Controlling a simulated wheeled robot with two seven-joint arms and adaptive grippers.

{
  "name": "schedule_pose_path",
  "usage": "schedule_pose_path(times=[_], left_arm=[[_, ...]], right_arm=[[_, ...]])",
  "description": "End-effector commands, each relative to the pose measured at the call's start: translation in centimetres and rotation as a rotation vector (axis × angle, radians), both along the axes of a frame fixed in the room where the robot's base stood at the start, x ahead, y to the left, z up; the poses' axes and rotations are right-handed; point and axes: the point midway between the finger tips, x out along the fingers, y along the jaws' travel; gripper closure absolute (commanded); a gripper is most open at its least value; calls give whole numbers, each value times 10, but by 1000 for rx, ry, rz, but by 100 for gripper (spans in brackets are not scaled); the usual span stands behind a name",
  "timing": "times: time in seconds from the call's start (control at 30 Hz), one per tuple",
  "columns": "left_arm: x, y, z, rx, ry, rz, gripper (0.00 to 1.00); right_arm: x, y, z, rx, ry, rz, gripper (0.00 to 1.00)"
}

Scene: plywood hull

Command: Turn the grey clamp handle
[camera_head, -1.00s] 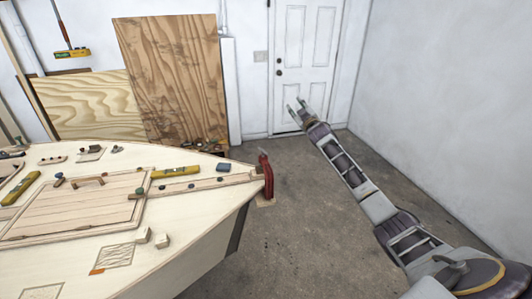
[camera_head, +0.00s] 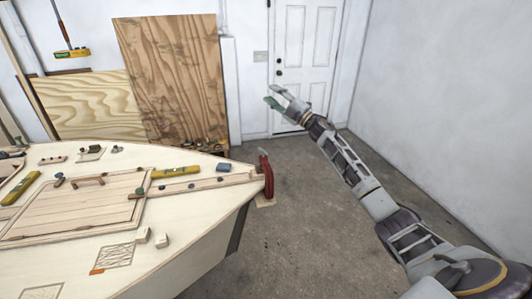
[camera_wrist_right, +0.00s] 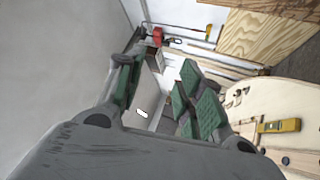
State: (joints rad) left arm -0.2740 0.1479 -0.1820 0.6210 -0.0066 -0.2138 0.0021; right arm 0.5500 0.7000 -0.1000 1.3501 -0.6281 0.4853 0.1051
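A red clamp (camera_head: 268,178) sits upright at the pointed tip of the plywood hull (camera_head: 215,214). Its grey handle (camera_head: 262,152) shows as a small piece at the clamp's top. My right gripper (camera_head: 273,96) is open and empty, in the air beyond the clamp and above it in the picture, apart from it. In the right wrist view my right gripper (camera_wrist_right: 158,88) shows two spread fingers with green pads and nothing between them. I cannot make out the clamp for certain in that view. My left gripper is not in view.
Yellow levels (camera_head: 176,172), small blocks (camera_head: 162,240) and a hatch (camera_head: 75,207) lie on the deck. Plywood sheets (camera_head: 172,80) lean on the back wall. A white door (camera_head: 304,55) stands behind my right arm. The floor (camera_head: 300,225) right of the hull is clear.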

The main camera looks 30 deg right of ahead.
Motion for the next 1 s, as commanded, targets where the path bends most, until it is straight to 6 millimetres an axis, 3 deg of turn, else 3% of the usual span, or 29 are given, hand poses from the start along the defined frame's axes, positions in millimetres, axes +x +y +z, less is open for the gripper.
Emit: schedule_pose_path(times=[0.27,0.5,0.73,1.0], left_arm=[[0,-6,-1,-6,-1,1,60],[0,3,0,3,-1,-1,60],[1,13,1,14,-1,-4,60],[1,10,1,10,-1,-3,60]], right_arm=[[-21,51,-31,-268,3,183,63],[-43,83,-76,-496,59,347,63],[-69,97,-128,-705,161,500,63],[-105,91,-191,-928,337,671,63]])
